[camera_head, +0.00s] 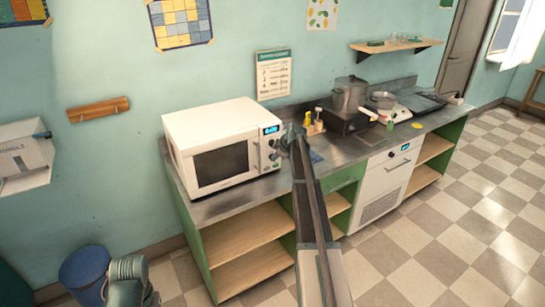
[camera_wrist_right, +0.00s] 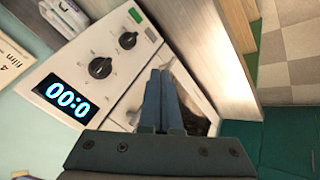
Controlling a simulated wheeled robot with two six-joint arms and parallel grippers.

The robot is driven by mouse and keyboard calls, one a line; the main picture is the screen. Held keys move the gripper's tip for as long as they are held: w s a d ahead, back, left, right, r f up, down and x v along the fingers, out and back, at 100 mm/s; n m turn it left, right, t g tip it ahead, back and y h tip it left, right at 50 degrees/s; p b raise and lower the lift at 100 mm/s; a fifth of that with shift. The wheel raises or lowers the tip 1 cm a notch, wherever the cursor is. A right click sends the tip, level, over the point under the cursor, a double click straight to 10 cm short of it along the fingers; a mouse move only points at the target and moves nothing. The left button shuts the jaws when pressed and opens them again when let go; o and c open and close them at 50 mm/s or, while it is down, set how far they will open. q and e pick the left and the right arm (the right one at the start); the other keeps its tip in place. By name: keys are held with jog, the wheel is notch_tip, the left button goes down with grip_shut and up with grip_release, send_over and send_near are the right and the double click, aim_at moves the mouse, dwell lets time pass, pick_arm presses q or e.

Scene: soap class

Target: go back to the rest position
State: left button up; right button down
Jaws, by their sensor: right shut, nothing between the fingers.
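My right arm reaches from the bottom centre of the head view to the counter, and its gripper (camera_head: 292,135) is at the right front of the white microwave (camera_head: 212,120). In the right wrist view the two dark fingers (camera_wrist_right: 162,74) are shut together with nothing between them. They are in front of the microwave's control panel (camera_wrist_right: 92,62), which has a lit display, two dark knobs and a green button. I cannot tell whether the fingers touch the panel. Part of my left arm shows at the lower left of the head view; its gripper is not visible.
The counter (camera_head: 235,203) runs along the wall, with open shelves below. Right of my gripper stand a pot (camera_head: 349,93), small yellow-topped bottles and a white appliance. A blue bin (camera_head: 84,270) stands at lower left. The checkered floor (camera_head: 450,240) at right is clear.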

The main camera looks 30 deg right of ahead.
pick_arm(q)
notch_tip(320, 180, up, 5)
jog(key=p, duration=0.4)
pick_arm(e)
jog(key=s+d+r, duration=0.2)
jog(key=s+r, duration=0.1)
jog(key=r, duration=0.2)
jog(key=shift+d, duration=0.25)
